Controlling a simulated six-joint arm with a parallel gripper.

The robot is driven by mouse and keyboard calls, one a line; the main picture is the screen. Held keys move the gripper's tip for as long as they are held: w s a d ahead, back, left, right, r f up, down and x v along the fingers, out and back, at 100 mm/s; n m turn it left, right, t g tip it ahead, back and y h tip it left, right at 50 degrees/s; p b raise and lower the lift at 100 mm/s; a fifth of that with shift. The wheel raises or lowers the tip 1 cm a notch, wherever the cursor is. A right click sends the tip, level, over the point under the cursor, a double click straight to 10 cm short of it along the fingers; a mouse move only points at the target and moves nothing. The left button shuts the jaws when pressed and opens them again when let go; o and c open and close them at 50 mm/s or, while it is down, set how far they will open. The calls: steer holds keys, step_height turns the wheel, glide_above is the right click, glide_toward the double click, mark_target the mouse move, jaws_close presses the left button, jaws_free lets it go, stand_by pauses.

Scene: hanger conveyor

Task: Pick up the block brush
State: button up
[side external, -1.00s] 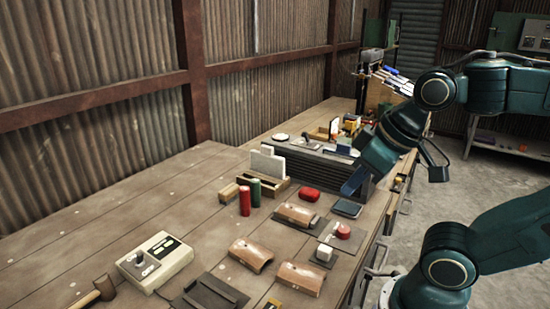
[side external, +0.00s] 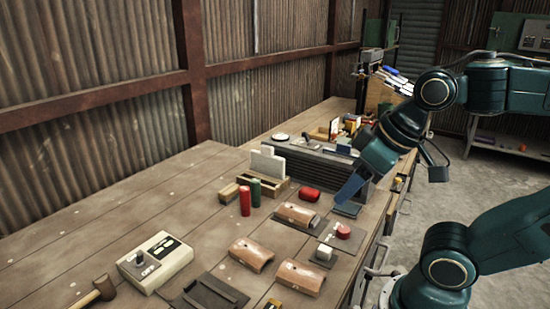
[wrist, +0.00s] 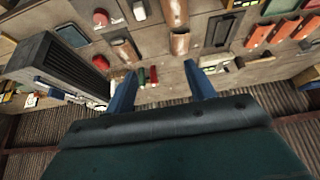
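A small tan wooden block (side external: 228,193), which looks like the block brush, lies on the bench in the side view, to the left of the upright red cylinder (side external: 245,201). I cannot make out the brush clearly in the wrist view. My gripper (side external: 349,189) hangs above the bench well to the right of the block, near the dark flat pad (side external: 347,209). In the wrist view my gripper (wrist: 160,70) has its two blue fingers wide apart with nothing held between them.
A green cylinder (side external: 255,192) stands by the red one, before a wooden holder (side external: 272,186) with white plates. A red rounded object (side external: 309,194) and brown curved pieces (side external: 251,254) lie nearby. A long dark ribbed box (side external: 318,166) stands behind. The bench left of the block is clear.

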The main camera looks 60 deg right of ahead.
stand_by(0.3)
steer(key=w+d+r+m+g, duration=0.1)
steer(key=w+r+m, duration=0.35)
steer(key=w, duration=0.55)
steer(key=m+g, duration=0.5)
steer(key=m, duration=0.9)
glide_above(228, 188)
step_height(228, 188, down, 11)
steer(key=shift+f+n, duration=0.1)
steer(key=shift+n, duration=0.15)
steer(key=shift+f, duration=4.3)
